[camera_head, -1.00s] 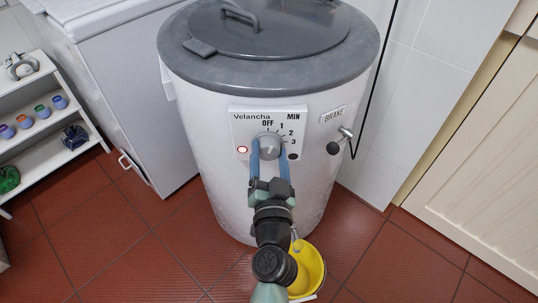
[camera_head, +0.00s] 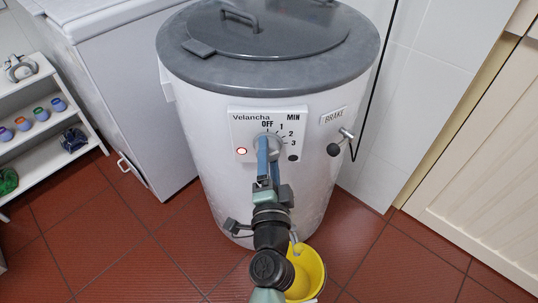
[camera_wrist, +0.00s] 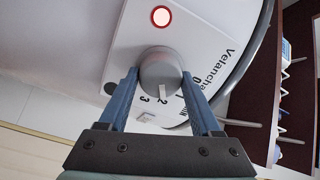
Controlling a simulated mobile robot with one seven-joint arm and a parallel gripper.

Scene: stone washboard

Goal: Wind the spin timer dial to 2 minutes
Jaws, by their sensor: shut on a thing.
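The spin timer dial (camera_head: 270,142) is a round grey knob on the white panel (camera_head: 242,133) marked Velancha, OFF, 1, 2, 3 and MIN. My gripper (camera_head: 267,158) is at the dial with its blue fingers on it. In the wrist view, the fingers (camera_wrist: 160,75) lie on opposite sides of the dial (camera_wrist: 160,65) and are shut on it. A white pointer mark (camera_wrist: 161,90) on the dial points about at the 2 there; the slanted view makes the exact reading uncertain. OFF is largely hidden in the wrist view.
A red ringed lamp (camera_head: 241,151) is left of the dial. The brake lever (camera_head: 339,143) sticks out to the right. A grey lid (camera_head: 268,28) tops the spinner. A yellow bucket (camera_head: 312,272) stands on the floor beside my arm.

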